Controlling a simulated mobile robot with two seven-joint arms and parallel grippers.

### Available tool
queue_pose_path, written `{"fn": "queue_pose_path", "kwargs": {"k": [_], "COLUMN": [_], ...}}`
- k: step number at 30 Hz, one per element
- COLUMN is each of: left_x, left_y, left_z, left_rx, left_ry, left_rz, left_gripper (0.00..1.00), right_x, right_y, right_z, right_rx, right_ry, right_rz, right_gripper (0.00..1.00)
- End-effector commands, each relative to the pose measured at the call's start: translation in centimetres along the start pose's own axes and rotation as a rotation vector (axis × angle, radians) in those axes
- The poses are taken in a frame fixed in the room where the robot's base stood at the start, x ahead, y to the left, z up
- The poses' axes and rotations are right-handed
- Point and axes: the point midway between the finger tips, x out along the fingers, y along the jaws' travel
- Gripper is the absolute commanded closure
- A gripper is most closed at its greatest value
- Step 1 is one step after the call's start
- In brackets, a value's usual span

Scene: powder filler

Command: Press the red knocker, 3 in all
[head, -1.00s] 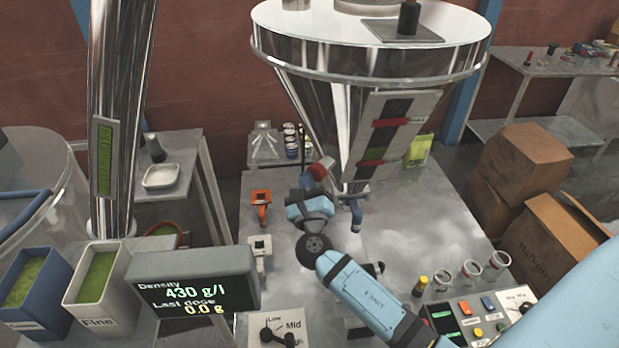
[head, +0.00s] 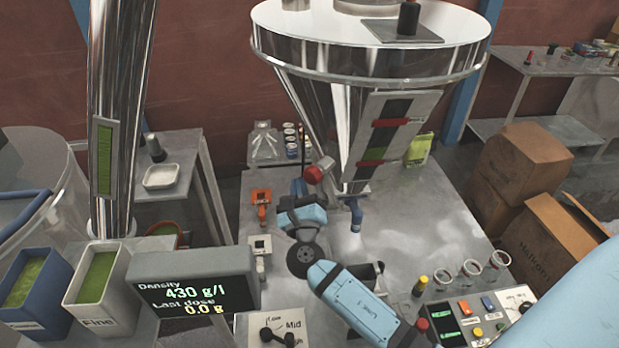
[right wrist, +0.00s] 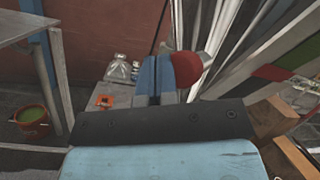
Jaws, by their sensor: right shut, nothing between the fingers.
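The red knocker (head: 315,174) is a round red head on the side of the shiny hopper cone (head: 335,120), left of the cone's lower part. It also shows in the right wrist view (right wrist: 188,68), just right of my fingers and partly behind them. My right gripper (head: 298,188) is shut and empty, with its fingers left of the knocker and slightly below it in the head view. In the right wrist view its blue fingers (right wrist: 156,68) stand side by side. A small gap shows in the head view; contact cannot be judged surely. My left gripper is not in view.
The display (head: 192,290) reads density 430 g/l and last dose 0.0 g. Glass jars (head: 470,268) stand at the right; the table (head: 420,220) between is largely clear.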

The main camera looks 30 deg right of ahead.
Motion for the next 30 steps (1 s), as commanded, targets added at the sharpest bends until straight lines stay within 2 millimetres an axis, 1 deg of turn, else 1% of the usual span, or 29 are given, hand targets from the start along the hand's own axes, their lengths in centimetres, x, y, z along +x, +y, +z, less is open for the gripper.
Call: {"fn": "queue_pose_path", "kwargs": {"k": [5, 16, 30], "left_x": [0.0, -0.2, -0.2], "left_y": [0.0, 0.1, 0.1], "left_z": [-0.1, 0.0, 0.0], "left_rx": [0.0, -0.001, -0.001], "left_ry": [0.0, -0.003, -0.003], "left_rz": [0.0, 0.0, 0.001], "left_gripper": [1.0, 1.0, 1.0], "right_x": [-0.8, -3.2, -3.5], "right_y": [0.6, 2.4, 2.5], "right_z": [0.5, 2.3, 2.5], "right_rx": [0.001, 0.001, 0.0], "right_ry": [0.001, 0.0, 0.0], "right_rz": [0.001, 0.002, 0.0], "right_gripper": [1.0, 1.0, 1.0]}}
